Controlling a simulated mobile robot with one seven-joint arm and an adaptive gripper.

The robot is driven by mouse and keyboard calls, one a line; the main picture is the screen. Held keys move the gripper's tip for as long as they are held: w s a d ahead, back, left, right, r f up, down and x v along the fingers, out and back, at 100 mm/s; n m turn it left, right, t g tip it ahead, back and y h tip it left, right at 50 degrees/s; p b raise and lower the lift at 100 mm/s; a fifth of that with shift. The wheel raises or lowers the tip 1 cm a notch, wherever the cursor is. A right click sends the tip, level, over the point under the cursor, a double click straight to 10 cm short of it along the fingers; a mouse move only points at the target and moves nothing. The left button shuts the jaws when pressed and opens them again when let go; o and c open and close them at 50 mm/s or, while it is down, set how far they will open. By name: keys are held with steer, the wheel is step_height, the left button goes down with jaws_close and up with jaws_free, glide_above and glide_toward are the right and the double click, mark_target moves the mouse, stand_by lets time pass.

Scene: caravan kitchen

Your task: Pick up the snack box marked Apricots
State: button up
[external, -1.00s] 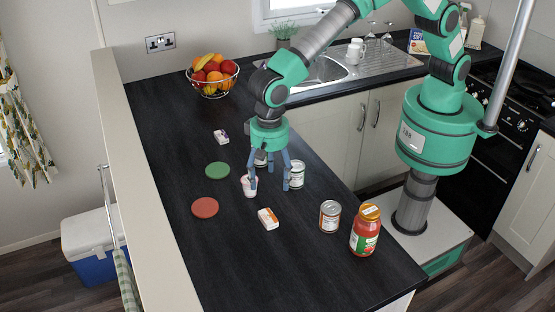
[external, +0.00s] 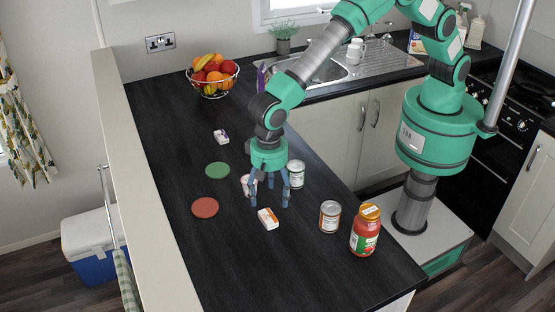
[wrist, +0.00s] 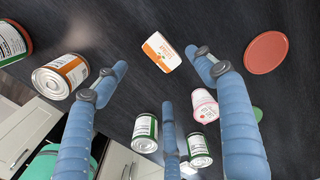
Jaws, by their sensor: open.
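A small white and orange snack box (external: 268,218) lies on the dark worktop. Its lettering is too small to read for certain. In the wrist view the box (wrist: 160,54) shows whole, ahead of and between the two upper fingertips. My gripper (external: 269,202) points down with its fingers spread, open and empty. It is just behind the box in the external view, with the fingertips near the box's far side. I see no finger touching it. Another small box, white and purple (external: 221,136), lies farther back on the worktop.
A pink and white cup (wrist: 205,106) and a green-labelled can (external: 296,174) stand close to the fingers. An orange-labelled can (external: 330,216) and a red jar (external: 365,231) stand right of the box. Red (external: 205,207) and green (external: 217,170) discs lie left. The front worktop is clear.

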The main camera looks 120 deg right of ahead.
mark_target(271, 215)
steer(key=shift+f, duration=1.45)
steer(key=shift+a+f, duration=0.15)
steer(key=shift+f, duration=2.45)
steer(key=shift+c, duration=0.3)
steer(key=c, duration=1.2)
